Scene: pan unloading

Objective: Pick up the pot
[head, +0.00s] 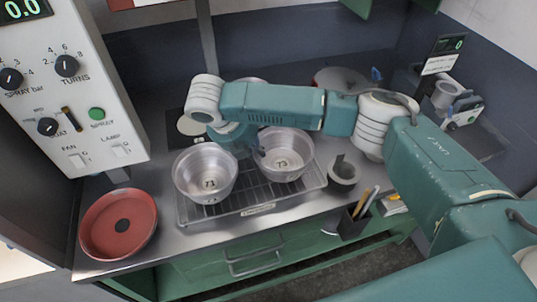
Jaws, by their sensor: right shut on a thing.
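Two silver pots sit side by side on a wire rack. The left pot (205,184) is marked 71 and the right pot (292,172) is marked 73. My right arm reaches in from the right, across the back of the pots. My right gripper (259,152) points down at the left rim of the pot marked 73 and is shut on that rim. My wrist hides part of the gripper and the back of that rim. The pot appears to rest level on the rack. My left gripper is not in view.
The wire rack (232,203) lies on a steel counter (183,258). A red pan (118,224) is at the front left, below a control panel (72,85).

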